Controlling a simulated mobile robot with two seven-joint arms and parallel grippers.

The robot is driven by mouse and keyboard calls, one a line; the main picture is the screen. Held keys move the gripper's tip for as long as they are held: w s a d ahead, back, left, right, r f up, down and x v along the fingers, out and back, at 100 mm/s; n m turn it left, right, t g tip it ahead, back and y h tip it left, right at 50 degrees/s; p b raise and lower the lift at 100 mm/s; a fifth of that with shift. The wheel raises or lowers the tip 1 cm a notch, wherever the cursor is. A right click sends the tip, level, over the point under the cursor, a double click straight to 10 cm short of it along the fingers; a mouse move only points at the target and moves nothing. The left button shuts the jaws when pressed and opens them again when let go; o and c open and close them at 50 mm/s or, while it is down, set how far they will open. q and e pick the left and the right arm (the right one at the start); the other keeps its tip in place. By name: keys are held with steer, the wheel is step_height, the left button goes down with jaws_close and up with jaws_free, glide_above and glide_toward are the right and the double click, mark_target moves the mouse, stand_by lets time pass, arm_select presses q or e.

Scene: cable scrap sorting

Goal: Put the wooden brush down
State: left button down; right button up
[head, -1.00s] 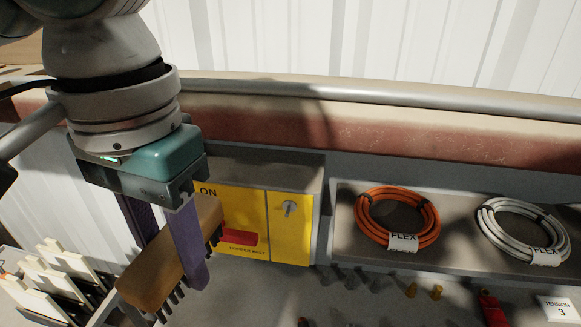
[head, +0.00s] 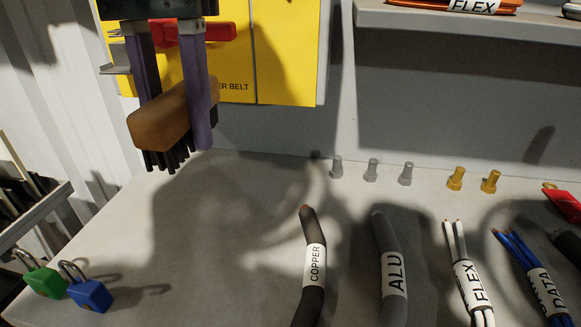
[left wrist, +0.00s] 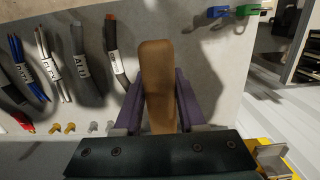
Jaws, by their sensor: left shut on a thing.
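The wooden brush (head: 160,127) has a brown wooden back and dark bristles that point down. My left gripper (head: 178,146), with purple fingers, is shut on it. The brush is held above the left part of the grey bench top (head: 250,250), in front of the yellow panel, and a broad shadow lies on the bench below. The left wrist view shows the brush's wooden back (left wrist: 157,85) lengthwise between the two fingers (left wrist: 158,105). My right gripper is in neither view.
A green padlock (head: 40,279) and a blue padlock (head: 88,291) sit at the bench's front left. Labelled cable pieces, COPPER (head: 314,265) and ALU (head: 393,270) among them, lie to the right. Several bolts stand behind them. Bench between padlocks and COPPER is clear.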

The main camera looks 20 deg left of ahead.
mark_target(219, 277)
arm_select(q)
steer(key=shift+f, duration=0.6)
step_height(219, 277, down, 20)
steer(key=b, duration=0.5)
steer(key=shift+r+b, duration=0.2)
steer(key=shift+b, duration=0.2)
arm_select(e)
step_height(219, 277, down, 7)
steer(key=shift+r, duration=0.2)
arm_select(q)
steer(key=shift+f, duration=0.1)
steer(key=c, duration=0.5)
jaws_free()
